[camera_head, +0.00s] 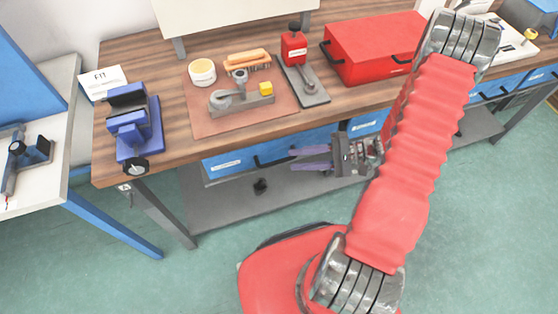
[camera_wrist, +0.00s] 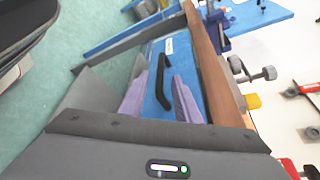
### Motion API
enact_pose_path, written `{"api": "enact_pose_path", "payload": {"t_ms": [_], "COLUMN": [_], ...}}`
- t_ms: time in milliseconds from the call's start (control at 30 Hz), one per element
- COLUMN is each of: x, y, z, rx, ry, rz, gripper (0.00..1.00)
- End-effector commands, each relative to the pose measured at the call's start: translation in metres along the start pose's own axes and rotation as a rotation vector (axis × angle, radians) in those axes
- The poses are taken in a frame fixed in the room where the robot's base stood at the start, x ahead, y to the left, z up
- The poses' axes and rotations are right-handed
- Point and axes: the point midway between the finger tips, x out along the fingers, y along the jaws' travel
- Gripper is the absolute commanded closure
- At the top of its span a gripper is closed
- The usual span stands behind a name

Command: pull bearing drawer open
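A blue drawer front (camera_head: 230,163) with a small white label and a dark handle (camera_head: 270,158) sits under the wooden workbench; the label is too small to read. The drawer looks shut. My gripper (camera_head: 293,159) points left at its handle end, with two purple fingers apart, one above the other. In the wrist view, the black bar handle (camera_wrist: 163,80) on the blue front (camera_wrist: 154,105) lies between the open fingers of my gripper (camera_wrist: 158,78). The fingers show no clear contact with it, and the exact depth cannot be told.
The workbench top (camera_head: 175,63) carries a blue vise (camera_head: 135,128), a mat with a clamp (camera_head: 240,95), a red tool (camera_head: 294,48) and a red toolbox (camera_head: 372,45). A grey lower shelf (camera_head: 225,208) lies under the drawer.

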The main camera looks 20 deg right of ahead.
Motion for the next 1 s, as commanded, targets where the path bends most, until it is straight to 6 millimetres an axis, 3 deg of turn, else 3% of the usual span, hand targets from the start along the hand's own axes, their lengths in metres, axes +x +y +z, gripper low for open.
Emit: {"api": "enact_pose_path", "payload": {"t_ms": [433,867,1000], "x": [0.059,0.067,0.067], "y": [0.000,0.000,0.000], "z": [0.001,0.001,0.001], "rx": [0.001,0.001,0.001], "ry": [-0.004,-0.001,-0.001], "rz": [0.002,0.001,0.001], "gripper": [0.71,0.71,0.80]}}
